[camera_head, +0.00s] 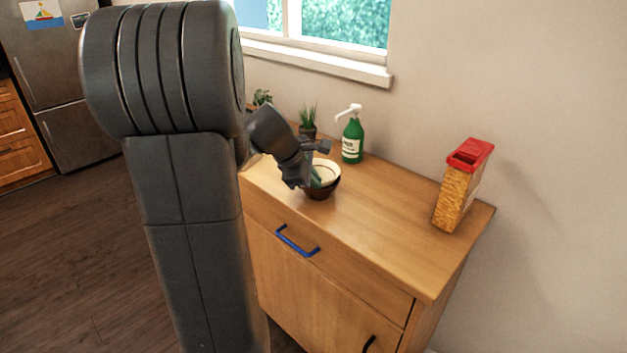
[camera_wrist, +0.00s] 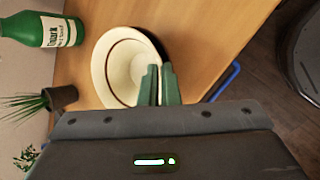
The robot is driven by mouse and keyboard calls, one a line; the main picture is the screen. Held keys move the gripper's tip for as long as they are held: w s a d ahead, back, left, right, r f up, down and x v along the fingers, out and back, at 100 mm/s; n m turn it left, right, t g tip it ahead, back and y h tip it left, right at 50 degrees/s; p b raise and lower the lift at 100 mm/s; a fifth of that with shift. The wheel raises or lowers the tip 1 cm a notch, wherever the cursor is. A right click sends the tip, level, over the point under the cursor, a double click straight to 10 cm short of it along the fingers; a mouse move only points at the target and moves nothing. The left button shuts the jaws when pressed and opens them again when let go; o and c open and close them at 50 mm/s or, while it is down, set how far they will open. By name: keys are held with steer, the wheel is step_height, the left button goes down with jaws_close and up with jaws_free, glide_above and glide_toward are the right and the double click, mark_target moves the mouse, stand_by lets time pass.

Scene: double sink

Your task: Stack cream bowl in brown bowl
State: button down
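The cream bowl (camera_head: 330,170) sits over the dark brown bowl (camera_head: 322,193) on the wooden counter, its lower part hidden by the brown bowl. In the wrist view the cream bowl (camera_wrist: 108,62) fills the middle, and the brown bowl (camera_wrist: 157,42) shows as a dark crescent past its upper right edge. I cannot tell whether the cream bowl rests fully on the brown one. My gripper (camera_head: 315,178) is at the bowl's near rim. Its green fingers (camera_wrist: 159,84) are close together, one inside the cream bowl and one outside, shut on the rim.
A green pump bottle (camera_head: 352,140) and a potted plant (camera_head: 308,122) stand behind the bowls, near the wall. A red-topped food container (camera_head: 461,188) stands at the counter's right end. The counter (camera_head: 385,205) between bowls and container is clear.

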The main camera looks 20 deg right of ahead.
steer(key=c, duration=2)
jaws_free()
steer(key=shift+f, duration=0.15)
steer(key=shift+c, duration=0.2)
steer(key=o, duration=0.4)
steer(key=shift+c, duration=0.2)
steer(key=shift+a+r, duration=0.15)
steer(key=shift+r, duration=0.35)
steer(key=p+v, duration=0.1)
steer(key=v, duration=1)
steer(key=shift+r, duration=0.15)
steer(key=shift+s, duration=0.15)
steer(key=b+x, duration=0.1)
steer(key=x, duration=1.1)
steer(key=shift+a, duration=0.15)
